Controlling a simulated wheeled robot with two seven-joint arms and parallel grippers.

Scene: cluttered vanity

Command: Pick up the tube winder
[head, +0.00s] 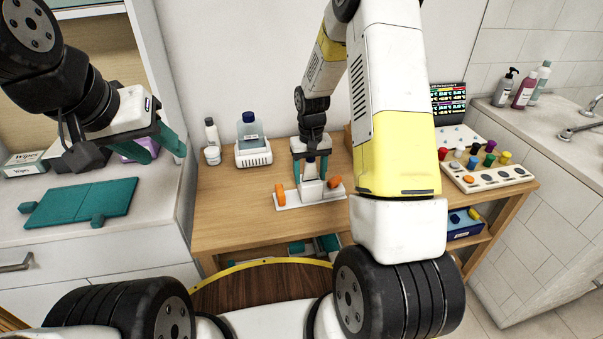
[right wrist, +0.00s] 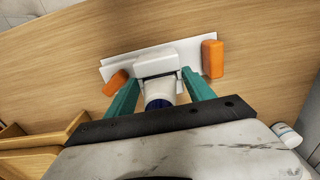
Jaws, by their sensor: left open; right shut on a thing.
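The tube winder (head: 330,195) appears to be the white flat base with a white block in its middle and an orange piece at each side. It lies on the wooden table and also shows in the right wrist view (right wrist: 155,66). My right gripper (head: 311,172) is over its middle, its teal fingers on either side of the white central part in the right wrist view (right wrist: 161,82). It is shut on that part; a dark blue round end shows between the fingers. My left gripper (head: 166,154) is open and empty above the left counter.
A white bottle (head: 212,140) and a blue-capped container in a white holder (head: 254,153) stand at the table's back left. A white rack with coloured pegs (head: 487,174) is at right. A teal mat (head: 82,203) lies on the left counter. The table's front left is clear.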

